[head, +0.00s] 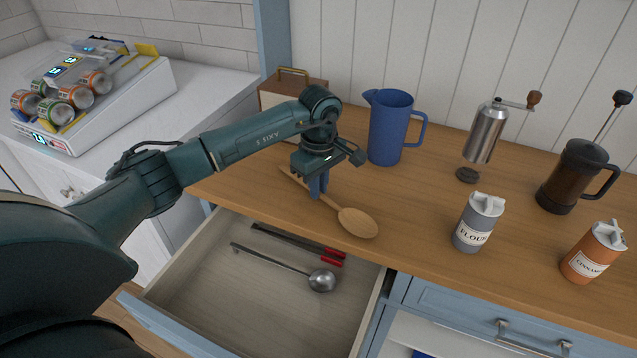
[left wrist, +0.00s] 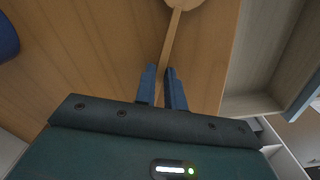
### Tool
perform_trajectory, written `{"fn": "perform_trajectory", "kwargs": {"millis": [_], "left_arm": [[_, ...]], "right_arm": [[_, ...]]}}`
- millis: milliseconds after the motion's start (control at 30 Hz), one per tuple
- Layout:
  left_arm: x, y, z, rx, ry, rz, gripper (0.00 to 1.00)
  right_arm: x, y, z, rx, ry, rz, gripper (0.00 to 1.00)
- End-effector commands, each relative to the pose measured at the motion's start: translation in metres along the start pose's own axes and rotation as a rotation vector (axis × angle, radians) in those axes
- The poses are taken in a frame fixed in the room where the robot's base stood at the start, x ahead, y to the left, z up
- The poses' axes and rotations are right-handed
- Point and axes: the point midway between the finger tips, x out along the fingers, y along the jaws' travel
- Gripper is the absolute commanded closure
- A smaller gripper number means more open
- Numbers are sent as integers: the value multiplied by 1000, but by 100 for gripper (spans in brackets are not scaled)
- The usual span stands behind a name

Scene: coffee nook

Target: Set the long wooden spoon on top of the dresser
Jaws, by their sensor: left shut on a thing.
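The long wooden spoon (head: 357,222) is at the front edge of the wooden dresser top (head: 420,205), above the open drawer. My left gripper (head: 318,190) is shut on the spoon's handle from above. In the left wrist view the spoon's handle (left wrist: 172,45) runs between the blue fingers (left wrist: 162,90), with the bowl at the top edge. The spoon lies on or just above the dresser top; I cannot tell whether it touches. My right gripper is not in view.
The open drawer (head: 185,258) holds a metal ladle (head: 320,280) and red-handled tongs (head: 330,253). A blue pitcher (head: 390,130), grinder (head: 485,132), French press (head: 575,175), flour shaker (head: 477,225) and cinnamon shaker (head: 593,252) stand on the dresser.

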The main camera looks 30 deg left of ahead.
Motion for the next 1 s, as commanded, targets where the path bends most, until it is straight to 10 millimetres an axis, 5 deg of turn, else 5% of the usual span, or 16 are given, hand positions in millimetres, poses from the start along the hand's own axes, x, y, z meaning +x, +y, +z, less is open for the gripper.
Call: {"fn": "perform_trajectory", "kwargs": {"millis": [233, 267, 500, 867, 1000], "left_arm": [[4, 0, 0, 0, 0, 0, 100], [3, 0, 0, 0, 0, 0, 87], [2, 0, 0, 0, 0, 0, 68], [-5, 0, 0, 1, 0, 2, 67], [-27, 1, -1, 2, 3, 5, 67]], "right_arm": [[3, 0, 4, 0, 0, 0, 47], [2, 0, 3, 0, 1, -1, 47], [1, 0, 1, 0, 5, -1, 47], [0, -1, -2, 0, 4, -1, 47], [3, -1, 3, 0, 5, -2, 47]]}}
